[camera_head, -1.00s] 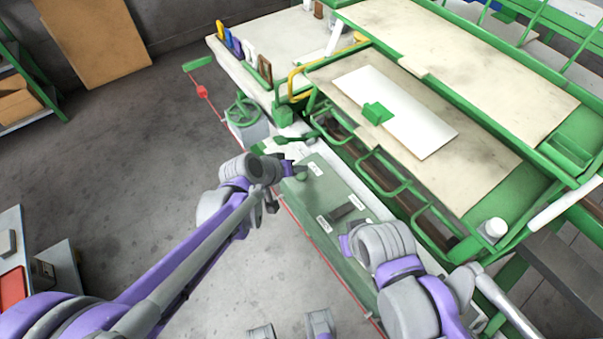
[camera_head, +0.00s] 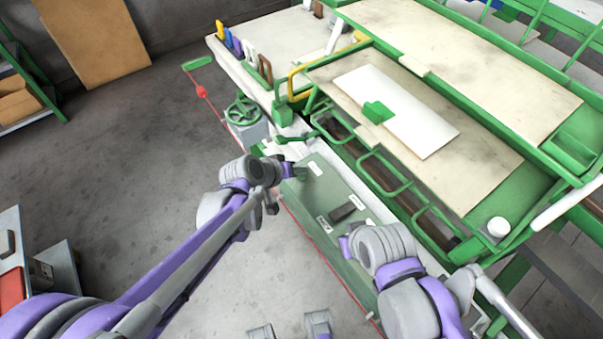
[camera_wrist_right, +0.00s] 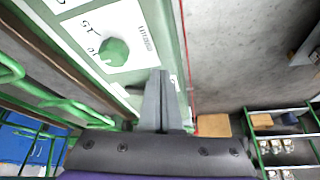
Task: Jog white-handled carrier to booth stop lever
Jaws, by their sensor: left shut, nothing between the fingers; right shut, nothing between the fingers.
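The white handle (camera_head: 250,55) stands in a row of coloured handles on the pale bench top in the head view, between blue and brown ones. I cannot tell for sure which part is the booth stop lever. My left gripper (camera_head: 296,171) is shut and empty at the far end of a green control panel (camera_head: 322,210), well short of the handles. My right gripper is shut and empty; its fingers (camera_wrist_right: 162,98) are pressed together beside a white dial plate with a green knob (camera_wrist_right: 114,51) in the right wrist view. In the head view my right arm hides part of the panel.
A green handwheel (camera_head: 243,110) and a yellow bent rail (camera_head: 294,84) stand between the panel and the handles. Green loop rails (camera_head: 385,172) line the machine's near side. A white board (camera_head: 410,115) with a green block lies on it. Open floor lies left.

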